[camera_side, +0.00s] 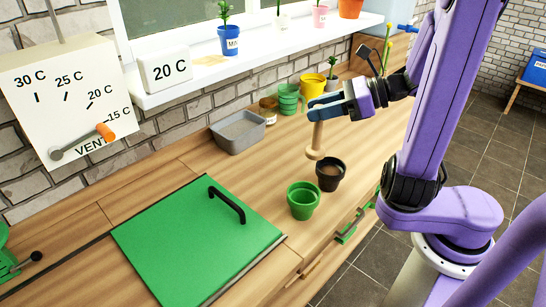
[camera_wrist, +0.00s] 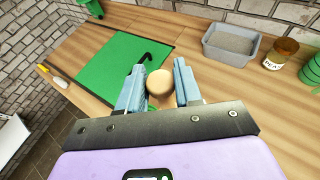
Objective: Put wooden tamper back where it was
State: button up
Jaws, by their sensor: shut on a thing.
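The wooden tamper (camera_side: 317,140) is a light tan wooden piece, narrow with a wider round foot. It hangs upright in my gripper (camera_side: 338,107), above the counter and just behind the dark soil-filled pot. In the wrist view, its round top (camera_wrist: 160,83) sits between the blue fingers of my gripper (camera_wrist: 159,88). The fingers are shut on it. I cannot tell exactly how far its foot is above the wooden counter (camera_side: 262,178).
Behind are a grey tray (camera_side: 238,133), a jar (camera_side: 268,112), green pots (camera_side: 290,100) and a yellow pot (camera_side: 312,86). A green hatch (camera_side: 190,245) with a black handle lies left.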

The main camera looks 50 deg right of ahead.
jog(key=w+f, duration=1.2)
jog(key=w, duration=0.1)
jog(key=shift+w+a+f, duration=0.25)
jog(key=shift+f, duration=0.15)
dwell(0.3)
jog(key=shift+f, duration=0.1)
jog(key=o, duration=1)
